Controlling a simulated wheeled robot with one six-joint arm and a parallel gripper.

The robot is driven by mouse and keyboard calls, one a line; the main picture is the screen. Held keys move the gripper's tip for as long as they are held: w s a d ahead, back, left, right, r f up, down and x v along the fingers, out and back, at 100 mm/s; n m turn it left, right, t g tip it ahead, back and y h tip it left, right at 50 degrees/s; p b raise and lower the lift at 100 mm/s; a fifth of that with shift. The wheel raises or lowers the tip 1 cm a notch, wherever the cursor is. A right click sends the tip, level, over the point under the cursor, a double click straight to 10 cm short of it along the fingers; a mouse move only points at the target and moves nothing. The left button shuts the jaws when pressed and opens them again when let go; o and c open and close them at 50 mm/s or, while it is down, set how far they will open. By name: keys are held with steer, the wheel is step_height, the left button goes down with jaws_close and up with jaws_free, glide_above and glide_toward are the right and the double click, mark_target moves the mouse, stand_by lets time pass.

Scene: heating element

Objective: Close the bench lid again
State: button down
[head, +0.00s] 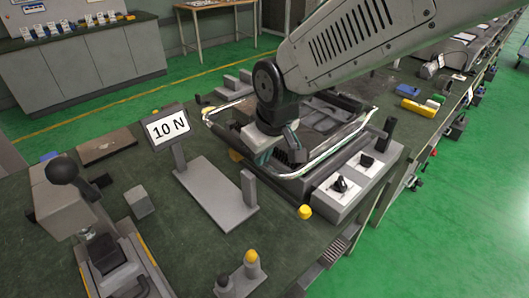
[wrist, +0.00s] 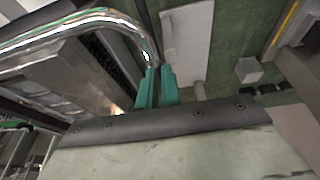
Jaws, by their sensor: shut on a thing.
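The bench lid's bright chrome bar (head: 330,150) forms a bent frame around the grey heating unit (head: 300,187) on the dark green bench top. The bar also shows in the wrist view (wrist: 75,25), curving down to my fingers. My gripper (head: 260,157) is at the near left part of this frame, under my dark wrist. In the wrist view its two teal fingers (wrist: 157,85) are shut on the chrome bar near its bend. My wrist and arm hide much of the lid, so its exact angle cannot be told.
A grey stand with a "10 N" sign (head: 168,127) is left of the unit. A control box with black knobs (head: 345,186) is at its right. A yellow knob (head: 305,212) sits at the near edge. A black ball-topped lever (head: 64,170) stands at far left.

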steer(key=shift+s+f, duration=0.1)
steer(key=shift+s, duration=0.1)
steer(key=a+r+v, duration=0.1)
steer(key=a+v, duration=0.2)
steer(key=v, duration=1)
steer(key=s+d+f+m, duration=0.1)
steer(key=s+d+m, duration=0.2)
steer(key=d, duration=0.7)
steer(key=s+d+f+m+g+h, duration=0.1)
steer(key=s+d+f+m, duration=0.1)
steer(key=s+d, duration=0.5)
steer(key=s+d+f+m+h, duration=0.1)
steer(key=s+d+m, duration=0.3)
steer(key=d, duration=1)
steer(key=shift+s+d+f+m, duration=0.2)
steer(key=shift+s+d+m, duration=0.1)
steer(key=shift+s, duration=0.5)
